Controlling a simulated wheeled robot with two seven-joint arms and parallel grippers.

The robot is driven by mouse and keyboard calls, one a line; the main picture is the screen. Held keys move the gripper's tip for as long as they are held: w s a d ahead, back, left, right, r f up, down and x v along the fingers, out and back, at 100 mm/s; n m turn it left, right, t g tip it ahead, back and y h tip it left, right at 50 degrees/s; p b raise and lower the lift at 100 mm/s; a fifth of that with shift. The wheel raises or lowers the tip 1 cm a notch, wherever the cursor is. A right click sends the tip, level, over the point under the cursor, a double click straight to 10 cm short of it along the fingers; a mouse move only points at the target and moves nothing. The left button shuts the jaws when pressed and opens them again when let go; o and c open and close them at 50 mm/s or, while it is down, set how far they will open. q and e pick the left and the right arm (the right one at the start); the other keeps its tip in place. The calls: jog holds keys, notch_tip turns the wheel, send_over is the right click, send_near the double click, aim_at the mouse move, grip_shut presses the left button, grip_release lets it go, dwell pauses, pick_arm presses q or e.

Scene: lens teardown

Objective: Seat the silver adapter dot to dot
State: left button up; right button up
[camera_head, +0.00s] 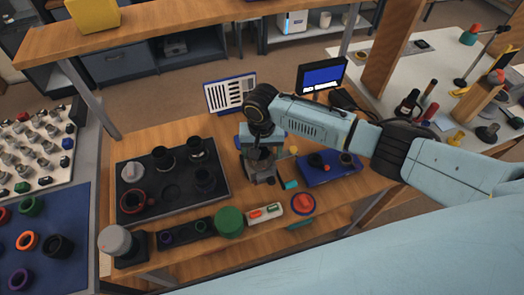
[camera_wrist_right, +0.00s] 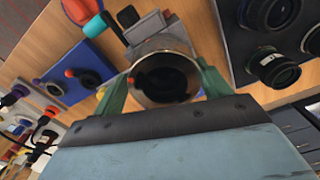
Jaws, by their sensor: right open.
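My right gripper (camera_head: 262,152) reaches down over a grey metal fixture (camera_head: 264,175) near the middle of the bench. In the right wrist view its two green fingers stand apart on either side of a round, dark-centred part with a shiny metal rim (camera_wrist_right: 166,78). This part sits at the fixture (camera_wrist_right: 158,30); I cannot tell whether it is the silver adapter, or whether the fingers touch it. No alignment dots can be made out. The gripper hides much of the fixture in the head view. My left gripper is not in view.
A black tray (camera_head: 150,213) with several lens parts lies left of the fixture. A blue tray (camera_head: 345,170) lies to the right. A green round part (camera_head: 230,221), a white holder (camera_head: 266,211) and a red-and-blue disc (camera_head: 303,203) stand in front. A screen (camera_head: 322,77) stands behind.

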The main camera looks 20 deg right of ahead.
jog(key=shift+s+a+f, duration=0.3)
jog(key=shift+s+f, duration=0.1)
jog(key=shift+f, duration=0.05)
jog(key=r, duration=0.2)
jog(key=w+r, duration=0.1)
jog(key=r, duration=0.1)
jog(key=shift+a, duration=0.15)
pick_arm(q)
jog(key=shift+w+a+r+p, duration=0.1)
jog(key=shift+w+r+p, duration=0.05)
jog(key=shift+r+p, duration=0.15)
pick_arm(e)
notch_tip(320, 180, up, 10)
jog(key=shift+s+d+r, duration=0.15)
jog(key=shift+s+d, duration=0.05)
jog(key=shift+d, duration=0.15)
